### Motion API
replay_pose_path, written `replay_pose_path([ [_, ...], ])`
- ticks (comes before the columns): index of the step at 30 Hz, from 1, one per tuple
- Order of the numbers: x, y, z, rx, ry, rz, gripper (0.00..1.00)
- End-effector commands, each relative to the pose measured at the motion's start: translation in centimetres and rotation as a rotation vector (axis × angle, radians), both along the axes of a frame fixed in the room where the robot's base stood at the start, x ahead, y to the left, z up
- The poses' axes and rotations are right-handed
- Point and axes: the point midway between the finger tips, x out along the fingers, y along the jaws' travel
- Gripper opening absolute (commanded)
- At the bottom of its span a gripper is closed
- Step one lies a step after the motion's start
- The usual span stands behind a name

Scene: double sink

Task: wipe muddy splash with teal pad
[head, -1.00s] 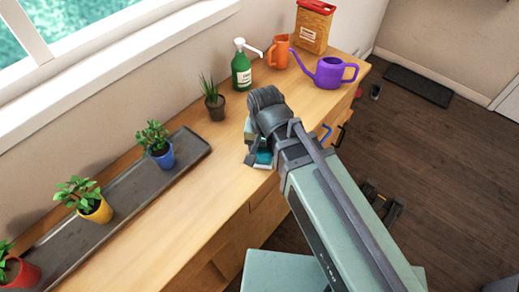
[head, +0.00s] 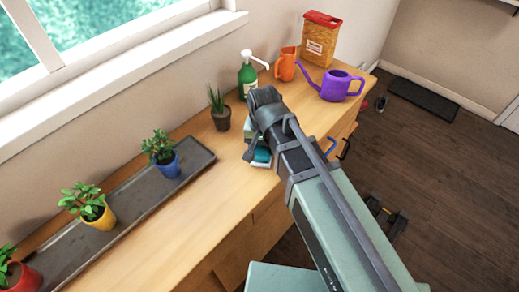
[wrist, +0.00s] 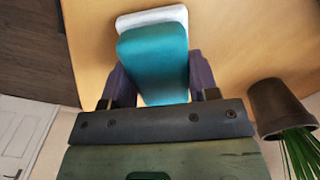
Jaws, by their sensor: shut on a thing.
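The teal pad (wrist: 155,60) is held between the two fingers of my gripper (wrist: 160,85) in the wrist view. A white layer (wrist: 150,18) shows along its far end, close to the wooden counter. In the head view, part of the teal pad (head: 262,156) shows below my wrist, at the counter's front edge. My gripper (head: 257,150) is mostly hidden there by my own arm. I cannot tell whether the pad touches the counter. No muddy splash is visible in either view.
On the counter (head: 150,229), a small spiky plant (head: 220,117) stands close to my gripper. Behind are a green pump bottle (head: 248,78), an orange jug (head: 287,66), a purple watering can (head: 334,86) and a box (head: 320,42). A grey tray (head: 60,254) holds potted plants at left.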

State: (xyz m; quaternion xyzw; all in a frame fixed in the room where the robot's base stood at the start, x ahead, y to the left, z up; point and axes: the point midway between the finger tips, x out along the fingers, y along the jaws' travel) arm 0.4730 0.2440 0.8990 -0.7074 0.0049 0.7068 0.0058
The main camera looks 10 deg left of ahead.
Motion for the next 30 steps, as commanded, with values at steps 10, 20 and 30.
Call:
replay_pose_path([
  [10, -1.2, -2.0, 0.0, -0.003, -0.002, -0.002, 0.36],
  [20, -2.1, -3.5, 0.1, -0.002, -0.001, 0.000, 0.36],
  [30, -2.1, -3.4, 2.6, -0.001, -0.002, 0.000, 0.36],
])
